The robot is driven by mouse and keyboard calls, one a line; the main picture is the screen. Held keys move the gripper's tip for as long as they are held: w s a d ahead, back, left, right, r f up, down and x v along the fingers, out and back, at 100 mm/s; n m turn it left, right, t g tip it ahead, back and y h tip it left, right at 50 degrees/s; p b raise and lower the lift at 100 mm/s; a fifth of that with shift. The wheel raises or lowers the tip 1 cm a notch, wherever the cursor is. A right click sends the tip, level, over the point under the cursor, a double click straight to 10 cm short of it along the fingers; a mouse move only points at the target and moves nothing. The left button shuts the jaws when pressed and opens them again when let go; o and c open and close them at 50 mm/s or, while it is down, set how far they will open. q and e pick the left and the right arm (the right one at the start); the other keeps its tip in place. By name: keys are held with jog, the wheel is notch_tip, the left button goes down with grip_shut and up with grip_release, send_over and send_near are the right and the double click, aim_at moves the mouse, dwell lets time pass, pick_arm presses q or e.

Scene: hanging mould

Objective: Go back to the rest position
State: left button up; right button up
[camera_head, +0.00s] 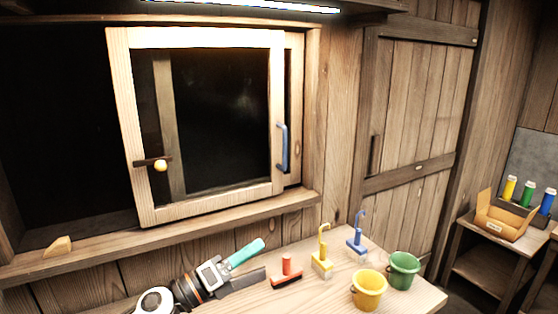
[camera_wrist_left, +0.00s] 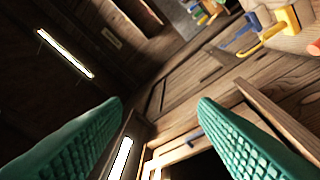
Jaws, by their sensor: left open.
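My left gripper (camera_head: 252,258) is low in the head view, over the near left part of the workbench, in front of the wall below the window. Its teal fingers are apart with nothing between them. The left wrist view also shows both fingers (camera_wrist_left: 160,102) spread and empty. In that view the gripper is clear of the window and the bench things. My right gripper is in neither view.
A wood-framed window (camera_head: 205,207) with a blue handle (camera_head: 283,147) stands behind. A red tool (camera_head: 287,273), yellow tool (camera_head: 321,262), blue tool (camera_head: 357,240), yellow bucket (camera_head: 369,291) and green bucket (camera_head: 403,271) are on the bench. A wooden wedge (camera_head: 58,246) lies on the sill.

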pick_arm(q)
jog(key=s+a+f+n+t+y, duration=0.1)
jog(key=s+a+f+n+y, duration=0.35)
jog(key=n, duration=0.45)
jog(key=s+a+f+n+t+y, duration=0.1)
jog(key=a+f+n+y, duration=0.3)
jog(key=f+n+y, duration=0.4)
jog(key=s+a+f+n+t+y, duration=0.1)
jog(key=s+a+f+n+y, duration=0.25)
jog(key=n, duration=0.65)
jog(key=s+a+f+n+g, duration=0.1)
jog(key=s+f+n+g, duration=0.4)
jog(key=s, duration=0.7)
jog(key=s+a+f+n+g, duration=0.1)
jog(key=s+f+n+g, duration=0.2)
jog(key=s+f+g, duration=0.65)
jog(key=s+f+t+b, duration=0.2)
jog(key=s+f+b, duration=0.15)
jog(key=f, duration=2.25)
jog(key=s+a+f+g+b, duration=0.1)
jog(key=s+a+f+b, duration=0.1)
jog(key=s+f, duration=1.4)
notch_tip(320, 180, down, 3)
jog(key=shift+s+a+r+g+y, duration=0.15)
jog(key=shift+s+a+g+y, duration=0.2)
jog(key=shift+a, duration=0.3)
